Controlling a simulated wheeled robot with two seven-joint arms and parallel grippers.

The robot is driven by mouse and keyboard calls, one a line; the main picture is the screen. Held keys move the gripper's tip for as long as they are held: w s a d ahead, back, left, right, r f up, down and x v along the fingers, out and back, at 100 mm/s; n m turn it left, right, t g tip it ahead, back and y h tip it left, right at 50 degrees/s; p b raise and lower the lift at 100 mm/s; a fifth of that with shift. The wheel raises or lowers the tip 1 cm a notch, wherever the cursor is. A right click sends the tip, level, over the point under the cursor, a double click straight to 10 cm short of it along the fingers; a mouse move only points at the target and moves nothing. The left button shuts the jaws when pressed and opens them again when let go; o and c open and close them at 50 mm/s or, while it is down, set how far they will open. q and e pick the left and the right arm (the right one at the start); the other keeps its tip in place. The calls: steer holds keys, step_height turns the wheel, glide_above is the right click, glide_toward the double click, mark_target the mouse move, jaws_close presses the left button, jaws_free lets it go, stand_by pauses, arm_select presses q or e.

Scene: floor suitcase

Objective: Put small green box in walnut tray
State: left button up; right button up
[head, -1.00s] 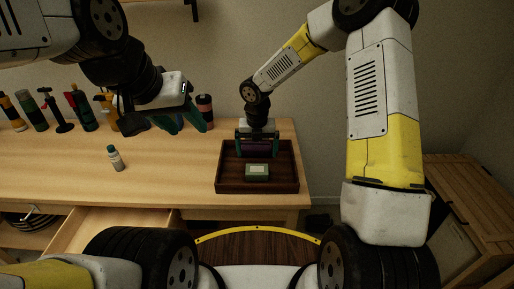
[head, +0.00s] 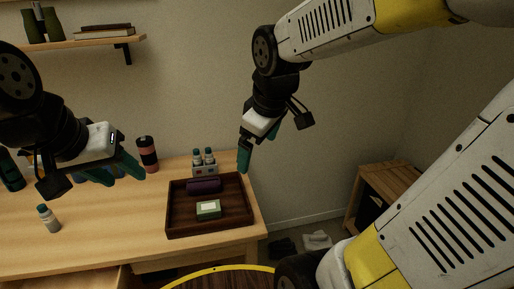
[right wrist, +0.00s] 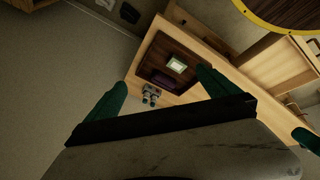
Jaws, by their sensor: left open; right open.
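The small green box (head: 208,209), with a pale label on top, sits inside the walnut tray (head: 233,222) on the wooden table. A dark purple roll-shaped thing (head: 203,186) lies behind it in the same tray. The right wrist view also shows the green box (right wrist: 176,65) in the tray (right wrist: 152,76). My right gripper (head: 244,160) is open and empty, raised above the tray's back right side and apart from the box. My left gripper (head: 135,172) is open and empty above the table, left of the tray.
Two small bottles in a holder (head: 204,165) stand behind the tray. A red and black cylinder (head: 147,154) stands at the table's back, and a small bottle (head: 48,218) at the left. A wooden crate (head: 385,190) stands on the floor at right.

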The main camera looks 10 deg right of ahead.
steer(key=s+r+m+t+y, duration=0.1)
steer(key=s+r+m, duration=0.1)
steer(key=s+m, duration=0.4)
steer(key=shift+s+d+m+t+y, duration=0.3)
steer(key=shift+s+m, duration=0.05)
steer(key=shift+m, duration=0.75)
